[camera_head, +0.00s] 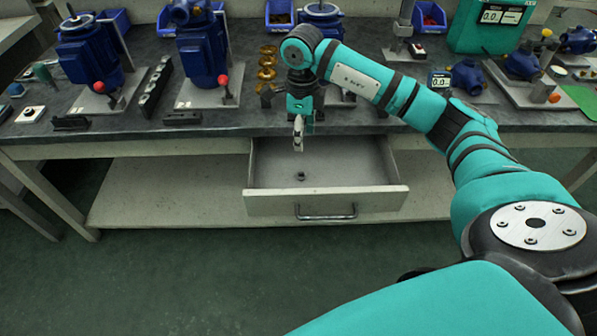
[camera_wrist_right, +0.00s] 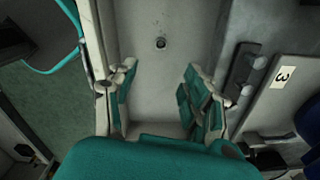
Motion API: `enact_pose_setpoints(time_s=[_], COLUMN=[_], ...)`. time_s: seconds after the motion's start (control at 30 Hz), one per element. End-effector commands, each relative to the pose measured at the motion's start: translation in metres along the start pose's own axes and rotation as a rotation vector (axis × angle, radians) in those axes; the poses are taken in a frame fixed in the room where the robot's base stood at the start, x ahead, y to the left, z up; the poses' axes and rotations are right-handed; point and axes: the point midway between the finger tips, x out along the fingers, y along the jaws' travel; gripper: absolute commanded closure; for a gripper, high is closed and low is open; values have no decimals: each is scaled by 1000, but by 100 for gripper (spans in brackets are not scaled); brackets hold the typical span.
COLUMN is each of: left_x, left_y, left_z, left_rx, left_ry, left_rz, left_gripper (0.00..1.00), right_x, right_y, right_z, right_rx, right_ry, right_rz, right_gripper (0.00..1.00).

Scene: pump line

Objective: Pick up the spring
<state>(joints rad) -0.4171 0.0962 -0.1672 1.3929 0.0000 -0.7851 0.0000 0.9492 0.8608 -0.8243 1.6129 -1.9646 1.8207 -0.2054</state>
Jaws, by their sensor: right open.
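The spring (camera_head: 301,176) is a small dark coil on the floor of the open drawer (camera_head: 352,203), left of the drawer's middle. It also shows in the right wrist view (camera_wrist_right: 161,43), apart from and beyond the fingertips. My right gripper (camera_head: 299,140) points down above the back part of the drawer. In the right wrist view its two fingers (camera_wrist_right: 160,78) are wide apart with nothing between them. My left gripper is not in view.
The workbench (camera_head: 230,131) edge lies close behind my right gripper. Blue pumps (camera_head: 201,55) and brass parts (camera_head: 268,62) stand on it. The drawer walls surround the spring. A label with a 3 (camera_wrist_right: 283,76) shows on the right of the wrist view.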

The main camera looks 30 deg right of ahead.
Motion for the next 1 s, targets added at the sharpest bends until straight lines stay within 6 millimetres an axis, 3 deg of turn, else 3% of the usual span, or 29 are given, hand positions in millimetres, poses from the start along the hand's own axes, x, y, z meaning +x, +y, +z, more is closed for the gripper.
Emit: enact_pose_setpoints(time_s=[0.03, 0.3, 0.67, 1.0], left_x=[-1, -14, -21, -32], left_y=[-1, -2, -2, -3], left_z=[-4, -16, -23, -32], left_rx=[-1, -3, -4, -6], left_ry=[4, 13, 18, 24], left_rz=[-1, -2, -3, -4], left_gripper=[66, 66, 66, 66], right_x=[15, 70, 97, 141], right_y=[1, 2, 1, 0], right_z=[0, 0, 1, 0], right_rx=[1, -1, -1, -1], right_ry=[3, 0, -4, -4], right_rz=[4, 4, 2, 2], right_gripper=[50, 50, 50, 50])
